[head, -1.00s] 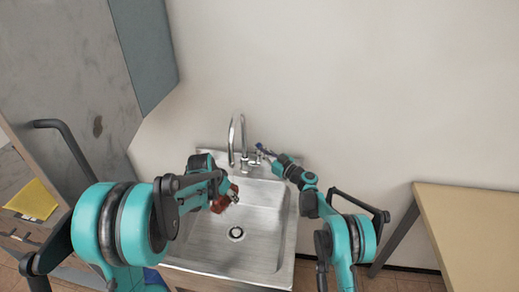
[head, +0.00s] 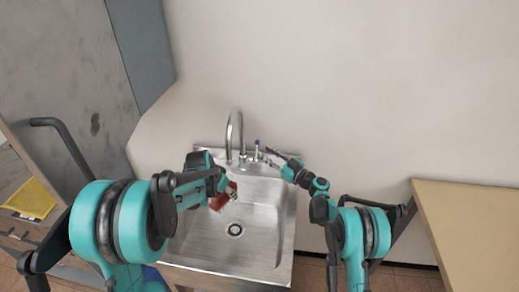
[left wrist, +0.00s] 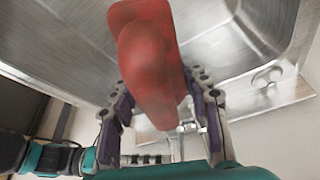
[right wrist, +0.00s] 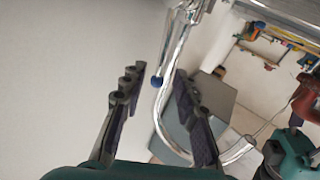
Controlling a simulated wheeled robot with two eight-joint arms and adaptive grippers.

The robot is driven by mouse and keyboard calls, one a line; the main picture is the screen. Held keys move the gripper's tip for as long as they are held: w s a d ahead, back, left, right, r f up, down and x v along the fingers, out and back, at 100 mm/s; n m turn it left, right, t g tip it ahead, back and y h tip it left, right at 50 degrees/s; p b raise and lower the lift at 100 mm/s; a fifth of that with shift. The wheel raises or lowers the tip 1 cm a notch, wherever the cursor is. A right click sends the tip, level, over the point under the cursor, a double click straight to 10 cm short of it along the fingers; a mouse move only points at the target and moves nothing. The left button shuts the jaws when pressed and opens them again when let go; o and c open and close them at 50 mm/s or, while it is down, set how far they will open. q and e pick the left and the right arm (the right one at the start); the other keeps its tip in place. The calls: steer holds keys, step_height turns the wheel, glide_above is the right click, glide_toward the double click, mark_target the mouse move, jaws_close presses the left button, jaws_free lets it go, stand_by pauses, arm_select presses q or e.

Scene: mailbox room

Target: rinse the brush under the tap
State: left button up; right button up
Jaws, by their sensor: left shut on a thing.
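The red brush (head: 224,197) is held over the left part of the sink basin by my left gripper (head: 219,186), below and left of the tap spout. In the left wrist view the red brush (left wrist: 148,60) lies between the two fingers, which are shut on it. The curved metal tap (head: 235,125) stands at the sink's back edge. Its blue-tipped handle (head: 257,145) is just right of the spout. My right gripper (head: 269,153) is beside the handle. In the right wrist view its fingers (right wrist: 157,92) are spread, and the blue tip (right wrist: 157,81) shows between them, apparently untouched.
The metal sink (head: 265,235) has a drain in the middle and free room to the right in its basin. A wooden table (head: 470,220) stands at the right. A grey cabinet with a dark handle (head: 65,145) and a yellow item (head: 32,198) are at the left.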

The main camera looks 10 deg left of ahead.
steer(key=v, duration=0.6)
steer(key=shift+d, duration=0.1)
stand_by(0.7)
steer(key=shift+f, duration=0.1)
stand_by(0.3)
